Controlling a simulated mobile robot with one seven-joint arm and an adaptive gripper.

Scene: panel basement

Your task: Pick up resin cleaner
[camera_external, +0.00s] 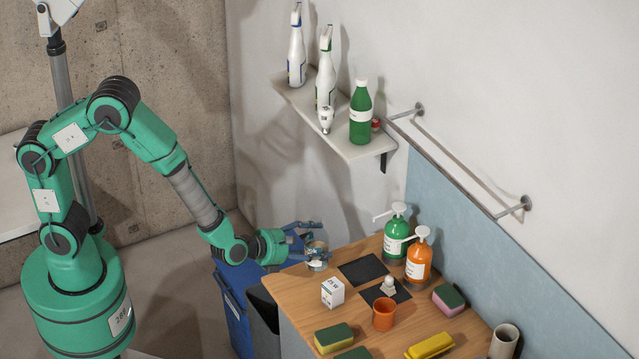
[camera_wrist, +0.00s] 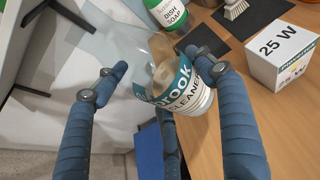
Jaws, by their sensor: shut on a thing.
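The resin cleaner is a clear container with a teal and white label ending in "CLEANER" (camera_wrist: 182,92), between my fingers in the wrist view. In the external view the cleaner (camera_external: 317,262) is at the far left corner of the wooden tabletop. My gripper (camera_external: 308,240) is shut on it, with its blue fingers on either side; the gripper also shows in the wrist view (camera_wrist: 157,66). The cleaner looks tilted in the wrist view. I cannot tell whether its bottom touches the tabletop. Part of it is hidden by the fingers.
The wooden tabletop (camera_external: 345,322) holds a 25 W bulb box (camera_external: 332,292), a green dish soap bottle (camera_external: 395,235), an orange pump bottle (camera_external: 418,260), an orange cup (camera_external: 383,315) and sponges. A wall shelf (camera_external: 350,148) with bottles hangs above. Blue bins (camera_external: 235,305) stand left of the counter.

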